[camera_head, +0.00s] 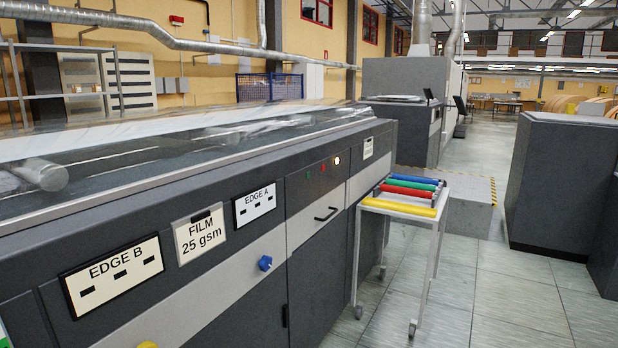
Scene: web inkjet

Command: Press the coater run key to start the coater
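The long dark grey machine (120,215) with a clear cover fills the left side of the view. Its front carries an "EDGE B" plate (113,275), a "FILM 25 gsm" card (200,236) and an "EDGE A" plate (255,204). A blue knob (265,263) sits on the light band below them, and part of a yellow knob (147,345) shows at the bottom edge. I see no readable run-key label. Neither gripper is in view.
A white wheeled cart (398,208) with several coloured rollers stands close by the machine's far end. A dark grey cabinet (555,180) stands at the right. The tiled floor (490,290) between them is clear.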

